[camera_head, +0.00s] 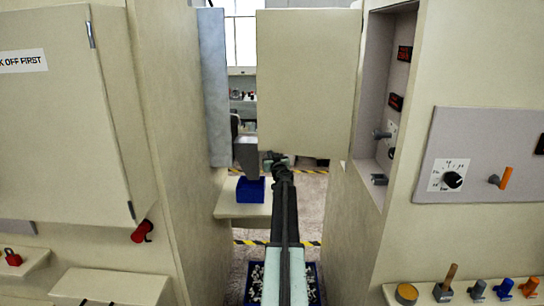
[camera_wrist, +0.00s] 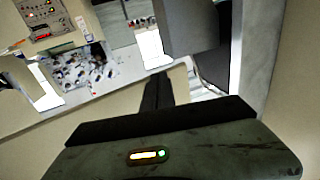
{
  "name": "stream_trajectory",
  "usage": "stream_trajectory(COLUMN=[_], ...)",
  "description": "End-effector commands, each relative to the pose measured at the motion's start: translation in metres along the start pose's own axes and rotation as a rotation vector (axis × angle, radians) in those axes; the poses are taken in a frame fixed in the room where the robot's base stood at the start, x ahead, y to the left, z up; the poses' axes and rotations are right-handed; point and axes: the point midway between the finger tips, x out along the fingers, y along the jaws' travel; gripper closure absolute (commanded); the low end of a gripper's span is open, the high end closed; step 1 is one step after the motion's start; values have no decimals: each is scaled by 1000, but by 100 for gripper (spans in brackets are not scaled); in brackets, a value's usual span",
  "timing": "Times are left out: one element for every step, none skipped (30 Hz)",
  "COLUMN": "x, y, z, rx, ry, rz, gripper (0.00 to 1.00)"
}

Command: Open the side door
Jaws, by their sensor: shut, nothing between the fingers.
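The side door (camera_head: 308,85) is a flat beige panel in the upper middle of the head view. It stands swung out from the right cabinet, across the gap, and the recess behind it (camera_head: 388,95) is uncovered. My gripper (camera_head: 275,160) is at the end of my dark arm, near the door's lower left edge; I cannot tell whether it touches. In the wrist view, the closed dark fingers (camera_wrist: 158,92) lie in front of a beige surface, with nothing held between them. The fingertips are small and partly unclear in the head view.
A left cabinet (camera_head: 160,120) and the right cabinet (camera_head: 450,60) flank the narrow gap. A blue box (camera_head: 250,190) sits on a ledge (camera_head: 228,206) left of my arm. A blue crate (camera_head: 314,285) is on the floor below.

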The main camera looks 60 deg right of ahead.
Motion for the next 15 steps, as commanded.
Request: stream_trajectory(x=[0,0,-2,-4,-6,-11,-16,-22,-30,-37,-45,-56,-63,-70,-79], y=[0,0,-1,-3,-5,-9,-13,-17,-23,-28,-32,-36,-39,-43,-48], z=[0,0,0,0,0,0,0,0,0,0,0,0,0,0,0], rx=[0,0,0,0,0,0,0,0,0,0,0,0,0,0,0], ry=[0,0,0,0,0,0,0,0,0,0,0,0,0,0,0], rz=[0,0,0,-1,-1,-3,-3,-3,-4,-5,-4,-2,-2,-1,-1], gripper=[100,100,100,100,100,100,100,100,100,100,100,100,100,100,100])
